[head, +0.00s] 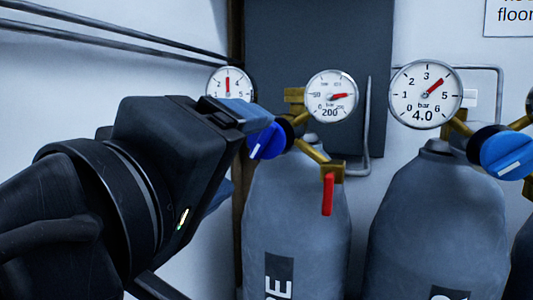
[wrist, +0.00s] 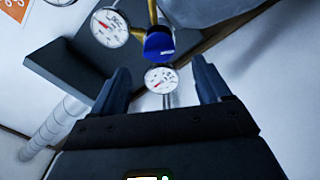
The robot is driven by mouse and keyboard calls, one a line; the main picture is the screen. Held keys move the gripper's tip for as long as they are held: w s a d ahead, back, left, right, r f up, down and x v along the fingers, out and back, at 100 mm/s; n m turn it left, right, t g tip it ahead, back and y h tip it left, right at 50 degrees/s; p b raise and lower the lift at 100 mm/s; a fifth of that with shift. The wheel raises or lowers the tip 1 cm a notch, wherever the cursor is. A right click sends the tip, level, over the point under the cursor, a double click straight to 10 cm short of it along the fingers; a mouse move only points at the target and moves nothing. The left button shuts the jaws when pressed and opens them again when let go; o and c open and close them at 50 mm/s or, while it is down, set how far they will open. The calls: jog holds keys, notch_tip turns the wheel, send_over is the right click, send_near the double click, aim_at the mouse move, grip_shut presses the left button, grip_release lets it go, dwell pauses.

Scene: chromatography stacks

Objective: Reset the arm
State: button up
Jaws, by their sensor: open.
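My gripper (head: 235,155) reaches in from the left in the head view, its two fingers apart and nothing held. In the wrist view my gripper (wrist: 163,86) shows both fingers spread. A blue knob (head: 266,141) on the brass regulator of the nearer left cylinder is close to the fingertips in the head view; I cannot tell whether they touch. In the wrist view a blue knob (wrist: 159,45) shows beyond the gap between the fingers, with a gauge (wrist: 160,79) between them in the picture.
Grey cylinders (head: 295,220) and (head: 437,220) stand against the wall. Gauges (head: 331,97) and (head: 426,95), a red lever (head: 328,194) and another blue knob (head: 508,152) project from their fittings. A dark panel (head: 300,45) is behind. Pipes (head: 110,35) run along the left wall.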

jog(key=shift+s+a, duration=0.25)
jog(key=shift+s, duration=0.45)
jog(key=w+d+f+n+y, duration=0.1)
jog(key=d+f+n+y, duration=0.2)
jog(key=f, duration=0.9)
jog(key=w+d+f+n+y, duration=0.1)
jog(key=w+d+f+y, duration=0.3)
jog(key=f, duration=0.8)
jog(key=s+d+f+m+g, duration=0.2)
jog(key=s+d+f, duration=0.6)
jog(key=s+f, duration=0.3)
jog(key=s+d+m, duration=0.5)
jog(key=s, duration=0.6)
jog(key=s+d+m, duration=0.5)
jog(key=s+d, duration=0.1)
jog(key=s, duration=0.5)
jog(key=shift+s+h, duration=0.4)
